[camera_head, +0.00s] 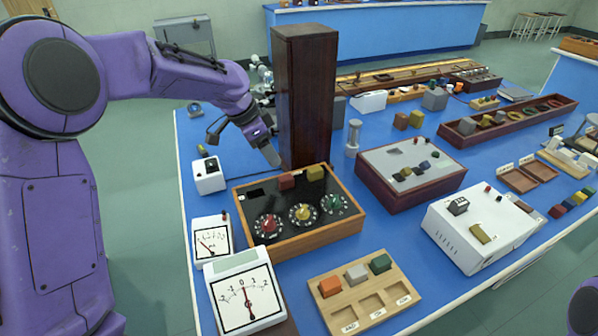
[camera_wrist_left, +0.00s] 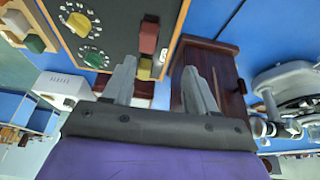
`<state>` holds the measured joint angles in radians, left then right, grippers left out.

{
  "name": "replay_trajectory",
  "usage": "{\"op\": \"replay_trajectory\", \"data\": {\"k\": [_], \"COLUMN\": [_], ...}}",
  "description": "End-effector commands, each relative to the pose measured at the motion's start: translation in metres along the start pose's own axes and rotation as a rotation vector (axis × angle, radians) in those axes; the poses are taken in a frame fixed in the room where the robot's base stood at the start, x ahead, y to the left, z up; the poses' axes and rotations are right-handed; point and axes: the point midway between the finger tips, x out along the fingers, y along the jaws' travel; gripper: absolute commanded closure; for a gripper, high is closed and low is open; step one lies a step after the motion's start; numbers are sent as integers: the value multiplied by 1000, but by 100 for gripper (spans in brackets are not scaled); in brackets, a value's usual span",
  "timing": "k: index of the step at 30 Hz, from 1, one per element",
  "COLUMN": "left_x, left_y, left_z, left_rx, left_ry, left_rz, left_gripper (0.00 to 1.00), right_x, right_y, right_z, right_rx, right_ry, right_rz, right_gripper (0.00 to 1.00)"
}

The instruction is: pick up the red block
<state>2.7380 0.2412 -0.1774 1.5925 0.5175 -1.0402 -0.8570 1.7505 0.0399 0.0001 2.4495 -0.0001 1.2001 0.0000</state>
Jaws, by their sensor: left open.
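The red block (camera_head: 287,181) sits on the black top of a wood-framed dial box (camera_head: 341,225), beside a yellow block (camera_head: 316,173). In the left wrist view the red block (camera_wrist_left: 149,38) lies beyond the fingertips, with the yellow block (camera_wrist_left: 144,68) nearer, by the left finger. My left gripper (camera_head: 243,141) is open and empty, above and behind the box's far left side, apart from the red block. Its two spread fingers also show in the left wrist view (camera_wrist_left: 160,68). My right gripper is not in view.
A tall dark wooden column (camera_head: 304,95) stands close to my left gripper, just behind the box. A white switch box (camera_head: 208,175) and meters (camera_head: 246,295) stand left of it. A wooden tray (camera_head: 364,295) with blocks lies in front. Bare blue tabletop shows between them.

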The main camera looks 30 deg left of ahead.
Motion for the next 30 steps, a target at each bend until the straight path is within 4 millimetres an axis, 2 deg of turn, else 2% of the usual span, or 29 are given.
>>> {"op": "replay_trajectory", "data": {"k": [5, 8, 15, 18, 23, 24, 29, 30], "left_x": [27, 41, 91, 99, 99, 99, 99, 99], "left_y": [4, 1, 2, 1, 1, 1, 1, 1], "left_z": [4, 0, -8, -9, -9, -9, -9, -8], "left_rx": [-1, -3, -2, -1, -1, -1, -2, -2], "left_ry": [2, -3, -11, -11, -10, -10, -10, -10], "left_rz": [-3, 2, 10, 9, 9, 9, 9, 9], "left_gripper": [43, 43, 43, 43, 43, 46, 98, 100], "right_x": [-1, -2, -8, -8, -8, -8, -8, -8], "right_y": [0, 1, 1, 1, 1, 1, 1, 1], "right_z": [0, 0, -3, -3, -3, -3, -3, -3], "right_rx": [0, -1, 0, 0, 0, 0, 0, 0], "right_ry": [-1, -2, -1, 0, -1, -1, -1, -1], "right_rz": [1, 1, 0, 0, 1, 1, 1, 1], "right_gripper": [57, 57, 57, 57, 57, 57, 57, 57]}}
